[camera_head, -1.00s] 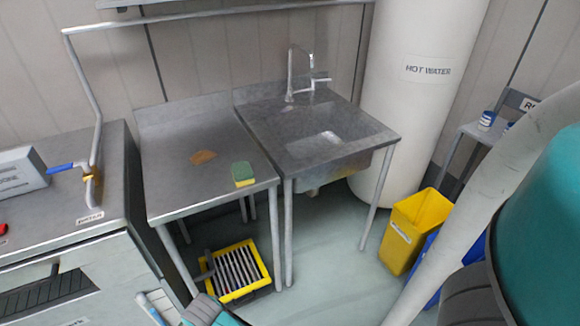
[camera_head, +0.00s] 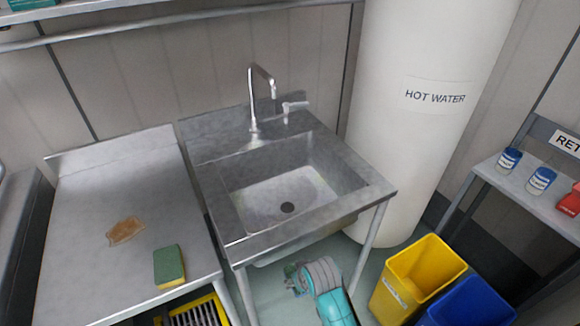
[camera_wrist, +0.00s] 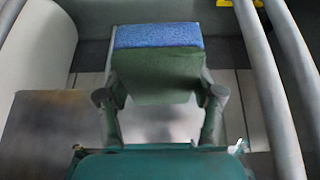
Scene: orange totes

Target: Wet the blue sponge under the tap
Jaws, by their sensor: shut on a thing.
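In the wrist view, a blue sponge (camera_wrist: 158,36) with a dark green layer sits between the fingers of my gripper (camera_wrist: 160,95), which is shut on it. In the head view, part of my teal and grey arm shows low in front of the sink, below its front edge; the held sponge cannot be made out clearly there. The metal sink (camera_head: 247,192) is empty, with a drain in its floor. The tap (camera_head: 254,100) curves up at the sink's back edge, with a lever on its right; no water shows from it.
A green and yellow sponge (camera_head: 169,266) and a brown stain (camera_head: 125,230) are on the steel table (camera_head: 110,190) left of the sink. The white hot water tank (camera_head: 420,130) stands to the right. Yellow (camera_head: 405,290) and blue (camera_head: 470,305) bins stand on the floor there.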

